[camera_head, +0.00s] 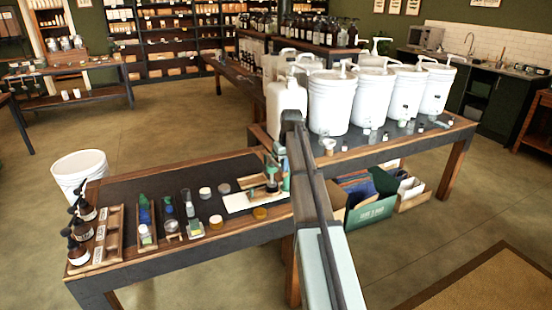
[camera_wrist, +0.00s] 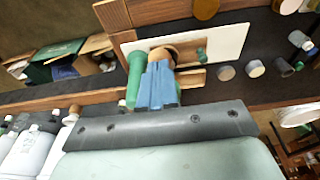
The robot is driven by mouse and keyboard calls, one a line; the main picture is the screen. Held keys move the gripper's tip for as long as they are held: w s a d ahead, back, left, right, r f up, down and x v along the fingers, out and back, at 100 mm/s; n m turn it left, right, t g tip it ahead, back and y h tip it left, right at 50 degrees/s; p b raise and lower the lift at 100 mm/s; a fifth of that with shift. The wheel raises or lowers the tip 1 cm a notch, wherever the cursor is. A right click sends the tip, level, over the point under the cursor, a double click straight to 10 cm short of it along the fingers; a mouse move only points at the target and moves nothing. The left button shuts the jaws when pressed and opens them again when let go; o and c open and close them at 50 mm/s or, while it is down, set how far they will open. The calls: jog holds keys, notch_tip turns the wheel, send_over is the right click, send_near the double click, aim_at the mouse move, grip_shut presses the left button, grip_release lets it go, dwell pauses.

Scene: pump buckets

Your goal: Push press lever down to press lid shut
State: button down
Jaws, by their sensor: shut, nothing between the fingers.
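A small wooden press (camera_head: 250,182) stands on a white mat (camera_head: 236,203) on the dark table. In the wrist view the mat (camera_wrist: 228,42) shows behind my gripper (camera_wrist: 157,70), whose blue fingers are together with nothing between them. The fingers are over the press, overlapping its round wooden part (camera_wrist: 182,56) and part of its wooden base (camera_wrist: 192,78). A green upright cylinder (camera_wrist: 134,75) is just left of the fingers. The press lever and lid cannot be made out clearly behind the fingers. I cannot tell whether the fingers touch the press.
Several small jars and tins, including an amber tin (camera_head: 260,213), stand around the mat. Pump bottles in a wooden rack (camera_head: 100,240) are at the table's left end. Large white pump buckets (camera_head: 332,100) stand on the table behind. A green crate (camera_head: 370,222) is below on the floor.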

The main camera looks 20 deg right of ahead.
jog(key=shift+f, duration=0.25)
dwell(0.3)
jog(key=shift+f, duration=0.55)
dwell(0.3)
jog(key=shift+w+f, duration=0.1)
jog(key=shift+f, duration=0.5)
dwell(0.6)
jog(key=shift+w+r, duration=0.15)
jog(key=shift+r, duration=2.25)
jog(key=shift+w+r, duration=0.1)
jog(key=shift+r, duration=5.05)
